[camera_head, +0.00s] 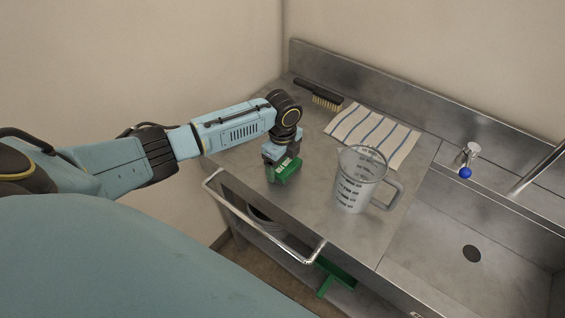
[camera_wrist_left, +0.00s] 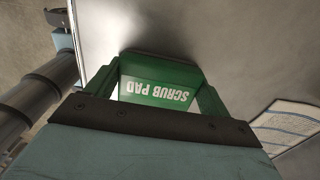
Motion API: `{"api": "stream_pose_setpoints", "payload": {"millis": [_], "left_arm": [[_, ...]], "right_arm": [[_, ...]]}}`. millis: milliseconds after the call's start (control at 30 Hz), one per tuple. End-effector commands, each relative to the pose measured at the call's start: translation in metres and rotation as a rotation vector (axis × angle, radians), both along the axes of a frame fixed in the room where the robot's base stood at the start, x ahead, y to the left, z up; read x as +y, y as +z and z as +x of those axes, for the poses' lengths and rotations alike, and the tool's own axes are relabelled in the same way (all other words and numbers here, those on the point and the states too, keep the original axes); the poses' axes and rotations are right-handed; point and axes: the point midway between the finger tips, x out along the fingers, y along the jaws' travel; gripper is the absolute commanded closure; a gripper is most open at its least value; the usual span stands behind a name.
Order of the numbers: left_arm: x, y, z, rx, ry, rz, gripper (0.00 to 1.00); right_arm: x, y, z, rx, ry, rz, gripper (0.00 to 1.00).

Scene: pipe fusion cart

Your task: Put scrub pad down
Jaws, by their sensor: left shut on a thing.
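The scrub pad (camera_head: 285,170) is a green block with white marking, at the left front of the steel counter. In the left wrist view the scrub pad (camera_wrist_left: 158,84) shows the words "SCRUB PAD" upside down. My left gripper (camera_head: 282,164) is above the counter and shut on the pad; in the left wrist view its green fingers (camera_wrist_left: 157,95) stand at both sides of it. The pad is at or close to the counter surface, with a dark shadow beside it; I cannot tell if it touches. My right gripper is not in view.
A clear measuring jug (camera_head: 353,190) stands right of the pad. A striped cloth (camera_head: 375,134) and a black-handled brush (camera_head: 318,93) lie behind. A rail (camera_head: 265,226) runs along the front edge.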

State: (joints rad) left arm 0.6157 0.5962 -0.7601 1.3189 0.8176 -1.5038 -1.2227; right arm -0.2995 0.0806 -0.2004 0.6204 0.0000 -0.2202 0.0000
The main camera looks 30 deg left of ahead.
Motion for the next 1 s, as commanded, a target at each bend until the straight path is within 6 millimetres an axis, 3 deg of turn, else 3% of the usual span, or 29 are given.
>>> {"api": "stream_pose_setpoints", "payload": {"millis": [333, 367, 500, 767, 1000], "left_arm": [[0.000, -0.003, 0.001, -0.002, -0.001, -0.001, 0.45], [0.000, -0.003, 0.001, -0.002, -0.001, -0.001, 0.15], [0.000, -0.002, 0.001, -0.002, -0.001, -0.001, 0.00], [0.000, 0.001, 0.001, -0.002, 0.000, 0.000, 0.00], [0.000, 0.039, 0.002, -0.006, -0.002, 0.000, 0.00]], "right_arm": [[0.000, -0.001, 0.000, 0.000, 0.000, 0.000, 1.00], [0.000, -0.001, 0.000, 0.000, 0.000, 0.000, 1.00], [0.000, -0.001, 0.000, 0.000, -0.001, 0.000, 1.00], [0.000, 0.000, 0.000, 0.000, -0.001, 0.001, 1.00], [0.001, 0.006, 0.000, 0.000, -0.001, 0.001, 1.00]]}}
